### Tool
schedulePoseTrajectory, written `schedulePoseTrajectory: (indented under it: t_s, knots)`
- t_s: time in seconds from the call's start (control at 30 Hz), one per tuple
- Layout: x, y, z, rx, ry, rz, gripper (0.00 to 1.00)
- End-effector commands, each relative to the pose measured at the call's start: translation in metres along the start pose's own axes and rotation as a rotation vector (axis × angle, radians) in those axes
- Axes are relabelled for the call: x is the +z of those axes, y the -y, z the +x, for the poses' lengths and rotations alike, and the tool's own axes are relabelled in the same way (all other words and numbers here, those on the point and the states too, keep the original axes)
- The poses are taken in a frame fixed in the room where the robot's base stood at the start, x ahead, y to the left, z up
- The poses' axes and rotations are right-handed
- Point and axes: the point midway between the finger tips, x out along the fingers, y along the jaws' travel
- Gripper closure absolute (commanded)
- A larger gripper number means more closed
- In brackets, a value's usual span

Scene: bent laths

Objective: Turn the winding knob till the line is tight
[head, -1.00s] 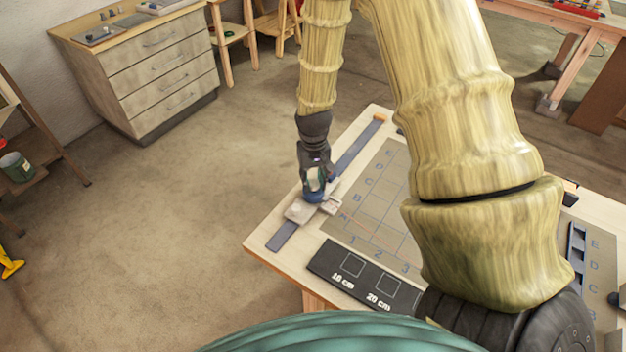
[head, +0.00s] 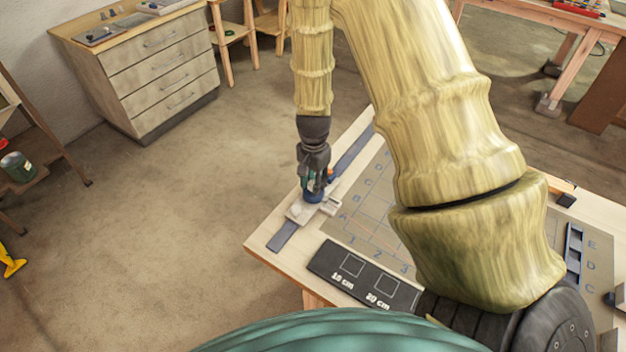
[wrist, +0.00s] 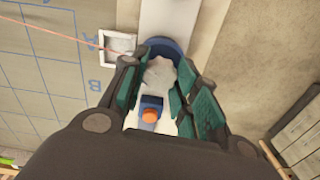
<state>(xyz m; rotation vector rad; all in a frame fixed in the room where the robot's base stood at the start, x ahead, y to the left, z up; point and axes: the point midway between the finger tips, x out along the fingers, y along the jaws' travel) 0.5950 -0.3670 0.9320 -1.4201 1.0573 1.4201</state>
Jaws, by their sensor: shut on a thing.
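The blue winding knob (head: 313,196) stands on a pale carriage (head: 296,212) at the table's left edge. In the wrist view the knob (wrist: 170,46) shows a round blue rim and a whitish, blurry middle between my fingers. My gripper (head: 314,186) points down over the knob and is shut on it. The fingers (wrist: 160,95) have dark green pads on both sides of it. The thin red line (wrist: 60,33) runs from a small pale square frame (wrist: 118,44) beside the knob to the upper left, looking straight in the part in view.
A blue-grey rail (head: 283,236) runs under the carriage along the table edge. A lettered grid board (head: 362,215) lies to the right, and a black panel marked 10 cm and 20 cm (head: 362,276) is in front. My arm hides much of the table.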

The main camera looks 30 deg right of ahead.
Motion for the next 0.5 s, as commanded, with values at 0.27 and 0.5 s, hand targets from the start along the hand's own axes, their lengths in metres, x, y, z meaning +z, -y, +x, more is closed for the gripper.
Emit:
schedulePoseTrajectory:
  t_s: [0.27,0.5]
  knots:
    - [-0.0003,-0.0012,-0.0011,0.002,-0.001,0.262,0.94]
    - [-0.0004,-0.0014,-0.0015,0.002,-0.001,0.49,0.94]
